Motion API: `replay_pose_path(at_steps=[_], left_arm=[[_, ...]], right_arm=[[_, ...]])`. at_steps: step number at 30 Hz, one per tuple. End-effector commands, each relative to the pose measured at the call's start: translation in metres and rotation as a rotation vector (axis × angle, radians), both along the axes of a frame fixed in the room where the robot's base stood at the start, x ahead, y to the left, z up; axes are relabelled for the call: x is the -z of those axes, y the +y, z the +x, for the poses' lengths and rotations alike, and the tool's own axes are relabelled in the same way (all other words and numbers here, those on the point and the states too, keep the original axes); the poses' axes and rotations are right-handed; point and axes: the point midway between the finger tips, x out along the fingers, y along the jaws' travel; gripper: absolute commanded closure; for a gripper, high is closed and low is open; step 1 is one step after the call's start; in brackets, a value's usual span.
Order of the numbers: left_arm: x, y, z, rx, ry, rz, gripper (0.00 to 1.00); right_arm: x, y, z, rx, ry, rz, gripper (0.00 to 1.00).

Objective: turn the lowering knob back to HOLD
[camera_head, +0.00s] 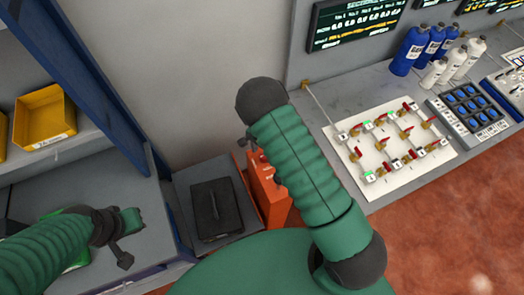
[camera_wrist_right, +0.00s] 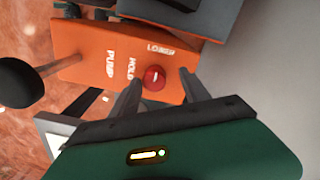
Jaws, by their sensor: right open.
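The red knob (camera_wrist_right: 154,77) sits on an orange panel (camera_wrist_right: 85,55) lettered PUMP, HOLD and LOWER in the right wrist view. A small white mark shows on the knob, but I cannot tell which word it points to. My right gripper (camera_wrist_right: 161,76) is open, with one finger on either side of the knob; contact is unclear. In the head view the orange unit (camera_head: 273,195) stands below my right arm, which hides part of it and the knob. My left gripper (camera_head: 122,240) is at the lower left, away from the unit; its jaws are not clear.
A dark box (camera_head: 215,208) stands left of the orange unit. A blue-framed shelf with a yellow bin (camera_head: 43,117) is at the left. On the right, a bench holds a white valve board (camera_head: 375,187), a button panel (camera_head: 468,106) and bottles. A dark round-ended lever (camera_wrist_right: 20,82) shows beside the panel.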

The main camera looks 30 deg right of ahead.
Motion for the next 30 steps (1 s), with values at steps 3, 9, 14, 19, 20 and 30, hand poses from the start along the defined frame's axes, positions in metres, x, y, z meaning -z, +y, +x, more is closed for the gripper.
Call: replay_pose_path(at_steps=[3,9,14,19,20,30], left_arm=[[-0.0031,0.0001,-0.0001,0.0,0.0,0.0,1.0],[-0.0024,0.0,-0.0002,0.0,0.0,0.0,1.0],[-0.0023,0.0,-0.0002,0.0,0.0,0.0,1.0],[-0.0023,0.0,-0.0002,0.0,0.0,0.0,1.0],[-0.0023,0.0,-0.0001,0.0,0.0,0.0,1.0],[-0.0016,0.0,-0.0002,0.0,0.0,0.0,1.0]], right_arm=[[0.0076,-0.0002,-0.0019,0.001,0.0,0.001,0.46],[0.0105,-0.0004,-0.0003,0.0,0.0,0.001,0.46],[0.0107,-0.0003,0.0008,0.0,0.001,0.001,0.6],[0.0102,-0.0001,0.0004,0.0,0.0,0.001,0.83],[0.0101,0.0,0.0004,0.0,0.0,0.001,0.87],[0.0092,0.0012,0.0005,-0.008,-0.001,0.003,1.0]])
